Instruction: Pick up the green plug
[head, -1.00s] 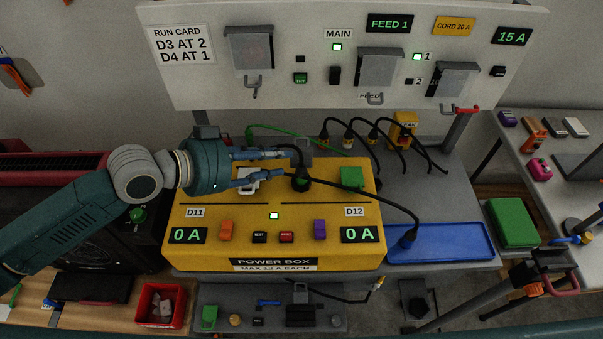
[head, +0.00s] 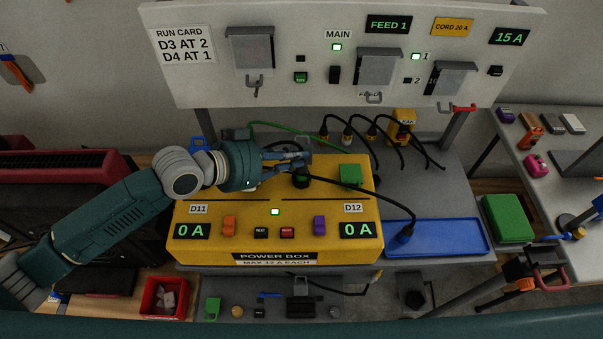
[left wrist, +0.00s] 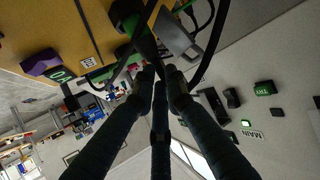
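A dark plug with a green part (head: 301,181) stands on top of the yellow power box (head: 188,225), with a black cord leading from it toward the blue tray. My left gripper (head: 307,163) reaches in from the left, its fingers just above and beside this plug. The fingers are apart in the head view; contact with the plug cannot be made out. In the left wrist view the fingertips (left wrist: 162,76) lie close below the dark green plug body (left wrist: 140,38).
A green block (head: 351,174) sits on the box to the right. The blue tray (head: 450,248) holds the cord's other end (head: 405,235). Several black cords hang behind the box, below the white panel (head: 220,90). A green case (head: 508,218) lies at the right.

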